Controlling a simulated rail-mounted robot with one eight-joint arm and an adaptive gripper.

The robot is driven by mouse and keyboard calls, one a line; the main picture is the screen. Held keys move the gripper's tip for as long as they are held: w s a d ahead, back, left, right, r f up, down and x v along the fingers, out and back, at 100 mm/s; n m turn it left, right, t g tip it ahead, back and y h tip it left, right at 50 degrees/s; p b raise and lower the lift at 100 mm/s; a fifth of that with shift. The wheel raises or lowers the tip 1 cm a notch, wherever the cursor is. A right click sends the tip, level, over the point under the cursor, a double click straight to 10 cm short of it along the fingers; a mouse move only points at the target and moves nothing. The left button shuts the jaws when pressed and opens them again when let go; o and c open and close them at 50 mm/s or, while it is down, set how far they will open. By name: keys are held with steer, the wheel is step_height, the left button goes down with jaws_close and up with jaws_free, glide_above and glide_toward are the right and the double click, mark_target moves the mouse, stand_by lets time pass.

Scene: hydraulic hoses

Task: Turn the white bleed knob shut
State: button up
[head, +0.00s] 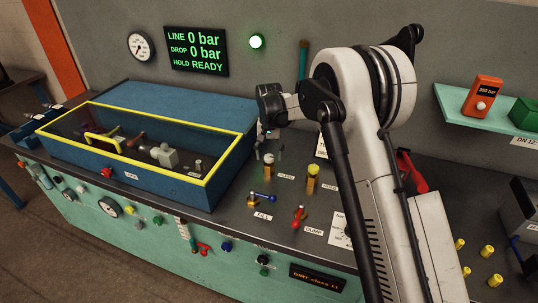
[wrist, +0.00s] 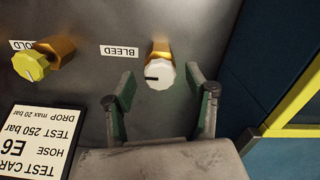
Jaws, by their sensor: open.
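The white bleed knob (wrist: 159,75) sits on a brass stem beside an upside-down BLEED label in the wrist view. The black mark on its face points left there. In the head view the white knob (head: 269,158) stands on the bench just below my gripper (head: 268,134). In the wrist view my gripper (wrist: 160,98) is open, its two green-padded fingers spread at the near side of the knob, left and right of it. I see no contact between fingers and knob.
A yellow knob (wrist: 31,65) stands left of the bleed knob in the wrist view, above a test card (wrist: 38,140). A blue box with a yellow-framed lid (head: 150,117) is close by. Blue (head: 262,198) and red (head: 299,214) lever valves stand in front. The display (head: 196,51) reads READY.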

steer(key=shift+f, duration=0.25)
steer(key=c, duration=1.1)
